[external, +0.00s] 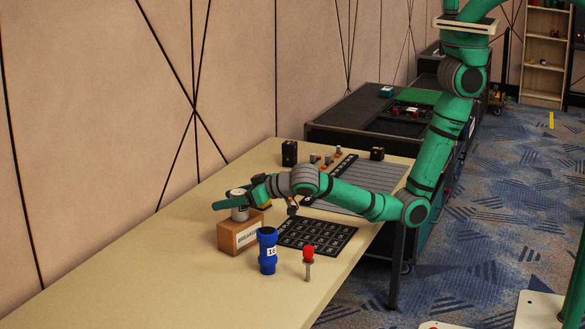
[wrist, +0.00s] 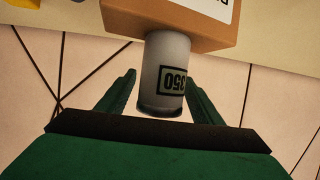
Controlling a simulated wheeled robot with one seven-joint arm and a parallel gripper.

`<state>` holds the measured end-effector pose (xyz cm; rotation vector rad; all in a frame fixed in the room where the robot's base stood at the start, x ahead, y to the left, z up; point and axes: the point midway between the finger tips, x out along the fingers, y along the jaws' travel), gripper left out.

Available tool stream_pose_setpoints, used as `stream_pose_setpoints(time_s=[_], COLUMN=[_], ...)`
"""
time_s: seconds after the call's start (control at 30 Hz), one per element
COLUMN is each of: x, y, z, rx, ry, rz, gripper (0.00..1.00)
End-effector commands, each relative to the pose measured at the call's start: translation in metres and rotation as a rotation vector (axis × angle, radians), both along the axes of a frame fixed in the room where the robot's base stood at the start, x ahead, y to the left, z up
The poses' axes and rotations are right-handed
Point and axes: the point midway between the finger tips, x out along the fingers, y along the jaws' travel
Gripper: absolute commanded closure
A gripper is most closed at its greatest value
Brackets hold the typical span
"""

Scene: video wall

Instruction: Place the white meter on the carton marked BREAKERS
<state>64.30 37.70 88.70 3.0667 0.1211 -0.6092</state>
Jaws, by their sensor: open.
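The carton's edge shows at the top of the wrist view (wrist: 120,18). My gripper (external: 234,202) is open at the meter's upper part. Its two green fingers (wrist: 159,75) lie on either side of the meter, with visible gaps.
A blue cylinder (external: 267,252) and a red-topped peg (external: 308,260) stand right of the carton. A black grid mat (external: 318,238) lies behind them. Small dark blocks (external: 289,153) and a grey slatted board (external: 375,181) are farther back. The table's near left is clear.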

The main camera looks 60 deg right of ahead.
Motion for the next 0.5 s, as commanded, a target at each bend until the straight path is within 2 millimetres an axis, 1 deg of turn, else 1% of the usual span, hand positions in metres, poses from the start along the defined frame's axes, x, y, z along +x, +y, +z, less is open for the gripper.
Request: stream_pose_setpoints(time_s=[0.17,0.3,0.5], x=[-0.024,-0.051,-0.085], y=[-0.002,-0.003,-0.006], z=[0.008,0.020,0.034], rx=[0.001,0.002,0.000], ry=[0.001,0.000,0.000], rz=[0.002,0.004,0.003], gripper=[0.40,0.40,0.40])
